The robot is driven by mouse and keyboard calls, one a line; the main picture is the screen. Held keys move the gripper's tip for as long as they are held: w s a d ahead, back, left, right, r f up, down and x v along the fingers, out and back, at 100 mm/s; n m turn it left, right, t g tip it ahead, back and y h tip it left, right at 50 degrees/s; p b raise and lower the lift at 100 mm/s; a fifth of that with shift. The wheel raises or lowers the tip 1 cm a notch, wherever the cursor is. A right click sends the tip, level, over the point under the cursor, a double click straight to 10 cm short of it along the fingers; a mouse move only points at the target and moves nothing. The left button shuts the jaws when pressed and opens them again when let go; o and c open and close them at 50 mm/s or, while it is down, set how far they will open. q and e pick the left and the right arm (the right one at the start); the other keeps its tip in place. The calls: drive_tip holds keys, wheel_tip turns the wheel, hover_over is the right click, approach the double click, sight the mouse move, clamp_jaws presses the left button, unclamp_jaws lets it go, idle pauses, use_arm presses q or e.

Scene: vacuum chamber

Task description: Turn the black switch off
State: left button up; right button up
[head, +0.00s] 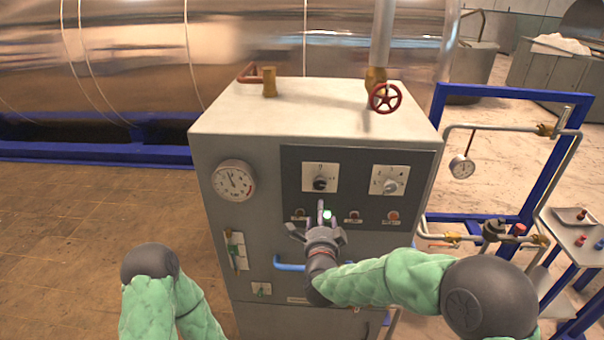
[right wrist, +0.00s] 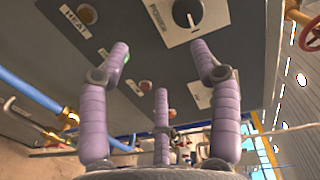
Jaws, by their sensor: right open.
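The black switch (head: 320,184) is a dark rotary knob on a white plate, on the left of the dark control panel (head: 354,158). My right gripper (head: 322,222) is below it in the head view, in front of the panel's lower edge. In the right wrist view its purple-grey fingers (right wrist: 160,65) are spread, with nothing between them.
A second, grey knob (head: 389,186) is right of the black switch. Small buttons or lamps (head: 393,215) line the panel below. A round gauge (head: 234,180) is at left, a blue handle (head: 290,265) below. A red valve wheel (head: 385,98) stands above the cabinet.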

sight(320, 185)
drive_tip(key=shift+m+t, duration=0.4)
drive_tip(key=shift+m, duration=0.2)
drive_tip(key=w+r, duration=0.1)
drive_tip(key=w, duration=0.2)
drive_tip(key=w+r+p, duration=0.1)
drive_tip(key=w, duration=0.3)
drive_tip(key=w+r+p, duration=0.1)
drive_tip(key=w, duration=0.3)
drive_tip(key=shift+a+r, duration=0.3)
drive_tip(key=shift+a, duration=0.1)
drive_tip(key=shift+s, duration=0.1)
drive_tip(key=c, duration=1.2)
